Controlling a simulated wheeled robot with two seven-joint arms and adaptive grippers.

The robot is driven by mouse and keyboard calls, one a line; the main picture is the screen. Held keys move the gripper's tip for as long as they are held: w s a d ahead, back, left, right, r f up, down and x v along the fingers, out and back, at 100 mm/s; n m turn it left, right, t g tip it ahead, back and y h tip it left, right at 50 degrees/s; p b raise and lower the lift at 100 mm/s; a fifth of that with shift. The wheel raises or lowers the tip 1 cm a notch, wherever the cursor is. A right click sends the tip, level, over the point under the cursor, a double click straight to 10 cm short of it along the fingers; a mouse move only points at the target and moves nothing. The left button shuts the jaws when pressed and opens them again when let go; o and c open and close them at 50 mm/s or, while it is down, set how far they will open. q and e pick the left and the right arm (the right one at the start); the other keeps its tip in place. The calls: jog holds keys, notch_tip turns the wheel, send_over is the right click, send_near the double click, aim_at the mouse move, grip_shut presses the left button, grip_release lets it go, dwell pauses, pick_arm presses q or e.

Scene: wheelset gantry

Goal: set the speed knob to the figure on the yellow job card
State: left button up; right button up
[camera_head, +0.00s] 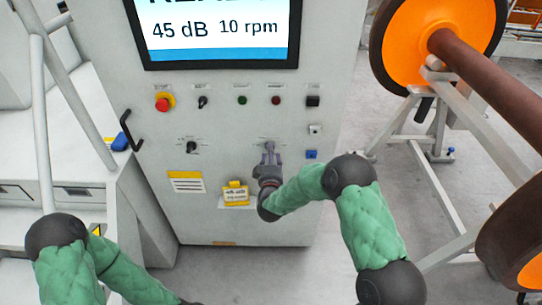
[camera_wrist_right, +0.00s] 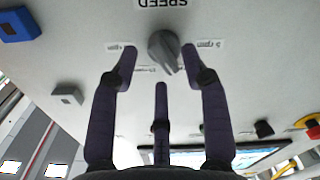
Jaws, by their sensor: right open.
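The speed knob (camera_wrist_right: 164,50) is a grey round knob with a raised pointer bar, below an upside-down "SPEED" label in the right wrist view. In the head view my right gripper (camera_head: 268,154) is at the panel and hides the knob. The yellow job card (camera_head: 236,195) is on the panel's lower front; its figure is unreadable. My left gripper is out of view.
The screen (camera_head: 215,30) reads 45 dB and 10 rpm. A red stop button (camera_head: 163,102), another black knob (camera_head: 191,147) and a blue block (camera_head: 311,154) are on the same panel. An orange wheelset (camera_head: 405,45) on a stand is at the right.

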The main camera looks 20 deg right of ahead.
jog(key=shift+w+d, duration=0.15)
jog(key=shift+w, duration=0.5)
grip_shut()
jog(key=m+b, duration=0.3)
jog(key=m, duration=0.1)
jog(key=m+b, duration=0.5)
jog(key=m, duration=0.2)
jog(key=shift+f+m+b, duration=0.25)
jog(key=shift+m+b, duration=0.05)
jog(key=shift+b, duration=0.1)
